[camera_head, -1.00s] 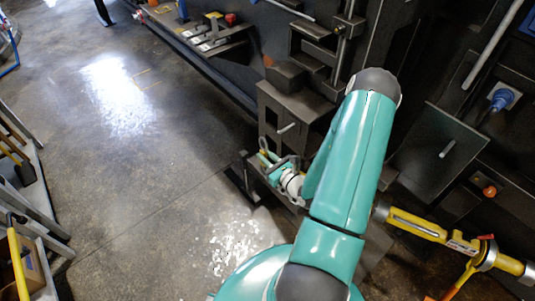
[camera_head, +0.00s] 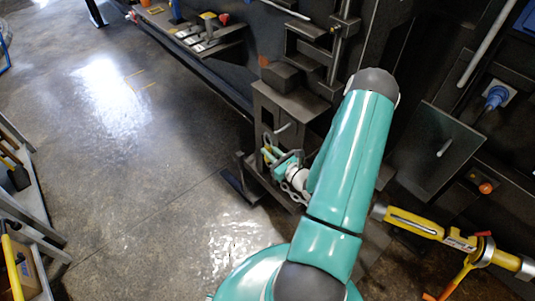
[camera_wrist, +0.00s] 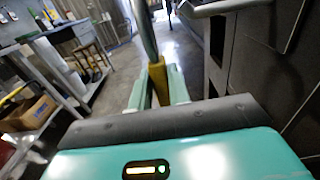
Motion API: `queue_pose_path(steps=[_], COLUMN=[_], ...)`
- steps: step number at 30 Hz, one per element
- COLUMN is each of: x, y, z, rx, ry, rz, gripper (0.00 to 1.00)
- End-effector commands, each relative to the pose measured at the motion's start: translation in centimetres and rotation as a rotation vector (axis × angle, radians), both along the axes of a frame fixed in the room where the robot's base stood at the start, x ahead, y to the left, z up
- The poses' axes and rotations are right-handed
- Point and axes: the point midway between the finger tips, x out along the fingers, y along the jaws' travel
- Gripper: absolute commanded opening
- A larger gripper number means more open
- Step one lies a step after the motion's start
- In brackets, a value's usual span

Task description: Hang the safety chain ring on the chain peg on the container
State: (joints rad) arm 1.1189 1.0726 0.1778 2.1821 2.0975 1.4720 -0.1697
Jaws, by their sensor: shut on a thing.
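My gripper (camera_head: 270,152) is at the lower left of a dark stand-like part of the container, beyond my teal arm. In the wrist view my gripper (camera_wrist: 158,85) has its two teal fingers shut on a yellow piece (camera_wrist: 158,78), likely part of the safety chain ring. A grey bar rises from this piece. The ring's full outline is hard to make out. Pale chain-like links (camera_head: 299,186) show beside my wrist in the head view. A short light peg (camera_head: 283,127) sticks out just above my gripper. Another peg (camera_head: 444,148) is on a flat panel further right.
A yellow pipe tool (camera_head: 415,221) lies right of my arm, near an orange knob (camera_head: 486,187) and blue plug (camera_head: 496,97). A shelf with tools (camera_head: 205,35) is at the upper left. The floor (camera_head: 130,160) left of my gripper is clear.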

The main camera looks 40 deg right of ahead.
Motion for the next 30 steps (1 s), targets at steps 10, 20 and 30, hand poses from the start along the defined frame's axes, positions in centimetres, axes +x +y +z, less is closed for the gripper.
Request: queue_pose_path(steps=[10,20,30], x=[0.1,0.2,0.2], y=[-2.0,-3.8,-5.4], z=[-0.1,-0.3,-0.7], rx=[-0.002,-0.001,0.0], ry=[-0.002,-0.002,-0.001], rz=[-0.001,-0.002,-0.001], gripper=[0.0,0.0,0.0])
